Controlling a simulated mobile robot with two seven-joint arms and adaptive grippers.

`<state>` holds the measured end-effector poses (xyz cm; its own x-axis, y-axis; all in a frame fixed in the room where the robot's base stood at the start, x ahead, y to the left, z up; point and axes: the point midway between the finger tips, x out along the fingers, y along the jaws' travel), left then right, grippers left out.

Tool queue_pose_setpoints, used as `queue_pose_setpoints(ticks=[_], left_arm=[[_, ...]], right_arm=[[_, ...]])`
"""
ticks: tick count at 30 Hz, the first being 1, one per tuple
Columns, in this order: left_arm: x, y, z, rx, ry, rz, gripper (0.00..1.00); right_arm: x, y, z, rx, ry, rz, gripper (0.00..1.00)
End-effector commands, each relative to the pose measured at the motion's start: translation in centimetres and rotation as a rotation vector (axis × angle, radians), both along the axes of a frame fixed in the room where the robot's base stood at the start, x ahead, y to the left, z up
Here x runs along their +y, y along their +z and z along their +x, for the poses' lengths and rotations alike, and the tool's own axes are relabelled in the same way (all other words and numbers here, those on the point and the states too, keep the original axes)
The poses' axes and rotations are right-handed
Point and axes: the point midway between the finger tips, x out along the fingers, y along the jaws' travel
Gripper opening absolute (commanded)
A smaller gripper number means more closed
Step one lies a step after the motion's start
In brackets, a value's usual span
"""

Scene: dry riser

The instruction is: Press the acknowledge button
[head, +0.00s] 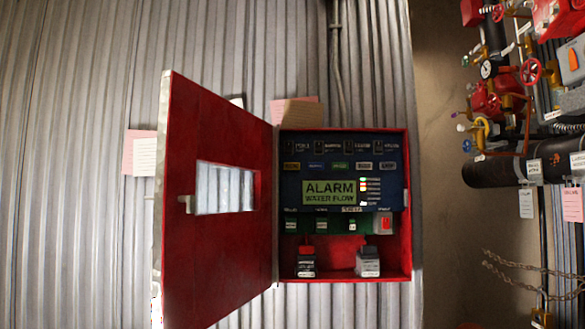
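A red alarm panel box (409,240) is on the corrugated metal wall, with its red door (215,260) swung open to the left. Inside, a blue control face carries a green display (328,192) reading "ALARM WATER FLOW". A row of small coloured, labelled buttons (340,165) runs above the display. Their labels are too small to read, so I cannot tell which one is the acknowledge button. Lit indicators (363,188) sit right of the display. Neither of my grippers is in view.
Two small batteries or bottles (306,262) (368,261) stand at the box's bottom, below a green circuit board (335,224). The open door has a window (225,188) and juts out left of the box. Red valves and a dark pipe (490,172) fill the right side.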

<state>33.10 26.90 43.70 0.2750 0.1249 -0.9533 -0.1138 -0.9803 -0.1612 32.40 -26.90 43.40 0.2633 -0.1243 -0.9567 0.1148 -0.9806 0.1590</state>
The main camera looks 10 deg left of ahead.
Motion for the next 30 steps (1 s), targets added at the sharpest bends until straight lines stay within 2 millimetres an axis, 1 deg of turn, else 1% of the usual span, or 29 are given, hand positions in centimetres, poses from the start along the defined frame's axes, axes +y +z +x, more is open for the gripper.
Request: queue_pose_setpoints(ticks=[1,4,14,23,30], left_arm=[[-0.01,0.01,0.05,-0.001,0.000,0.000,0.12],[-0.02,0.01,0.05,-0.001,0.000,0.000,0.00],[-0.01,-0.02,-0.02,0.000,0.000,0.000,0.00],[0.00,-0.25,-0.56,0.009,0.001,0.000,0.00],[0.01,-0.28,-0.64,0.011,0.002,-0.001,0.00]], right_arm=[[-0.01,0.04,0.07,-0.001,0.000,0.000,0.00],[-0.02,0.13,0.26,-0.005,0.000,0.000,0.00],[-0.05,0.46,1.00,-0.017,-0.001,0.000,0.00],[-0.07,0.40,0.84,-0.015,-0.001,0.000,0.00],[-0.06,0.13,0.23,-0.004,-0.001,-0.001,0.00]])
